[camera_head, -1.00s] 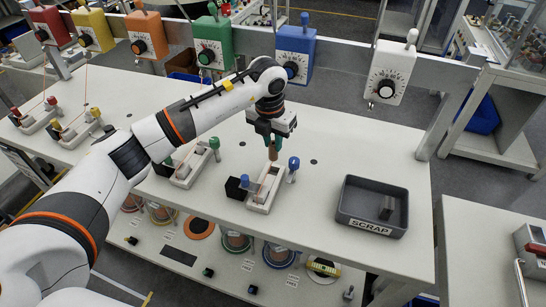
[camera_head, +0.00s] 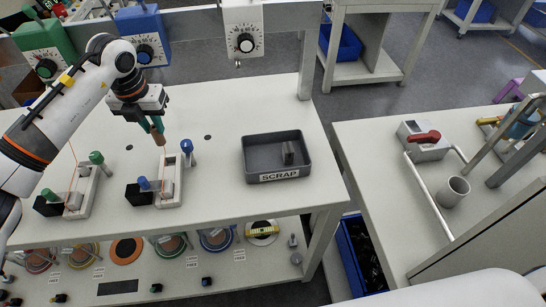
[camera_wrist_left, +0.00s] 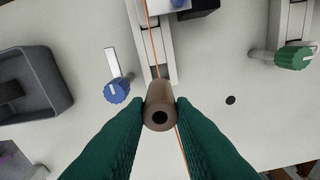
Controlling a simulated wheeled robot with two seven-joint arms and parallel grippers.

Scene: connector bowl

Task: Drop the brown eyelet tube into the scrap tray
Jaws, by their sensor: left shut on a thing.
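My left gripper (camera_head: 155,126) is shut on the brown eyelet tube (camera_head: 159,138) and holds it above the bench, beside the far end of the blue-knobbed white fixture. In the left wrist view the tube (camera_wrist_left: 160,106) sits between the two green fingers, its open end towards the camera. A thin orange cord runs past or behind it there. The grey scrap tray (camera_head: 252,172) stands on the bench to the right of the gripper, with a small grey piece inside. Its rim also shows at the left of the wrist view (camera_wrist_left: 62,105). My right gripper is out of view.
The white fixture (camera_head: 171,194) with a blue knob (camera_head: 187,146) stands close below the tube. A green-knobbed fixture (camera_head: 82,196) is further left. Bare bench lies between the blue knob and the tray. Control boxes hang along the back rail.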

